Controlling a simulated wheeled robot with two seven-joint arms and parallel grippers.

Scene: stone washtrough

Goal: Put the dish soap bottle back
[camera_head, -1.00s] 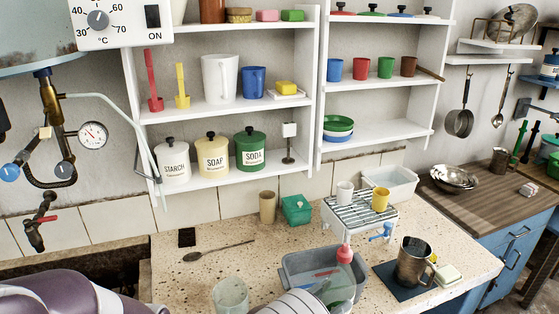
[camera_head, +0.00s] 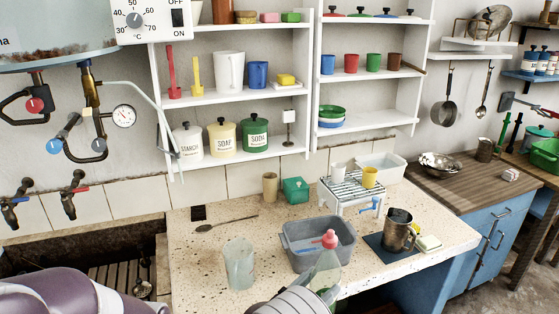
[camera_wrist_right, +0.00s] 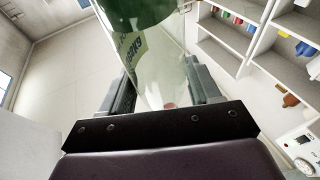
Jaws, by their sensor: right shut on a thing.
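The dish soap bottle (camera_head: 328,266) is clear with green liquid and a red cap. In the head view it stands upright in front of the grey basin, over the counter's front edge. My right gripper (camera_head: 326,293) is shut on it, and its fingers are mostly hidden by the bottle and the wrist. In the right wrist view the bottle (camera_wrist_right: 150,60) fills the space between the two jaws (camera_wrist_right: 165,92), its label partly showing. I cannot tell if its base touches anything. My left gripper is out of view.
The speckled counter (camera_head: 200,260) carries a grey basin (camera_head: 290,256), a clear glass (camera_head: 239,264), a spoon (camera_head: 225,223), a wire rack (camera_head: 350,187) and a metal mug (camera_head: 398,230) on a dark mat. White shelves (camera_head: 240,95) hang behind. The counter's left part is mostly clear.

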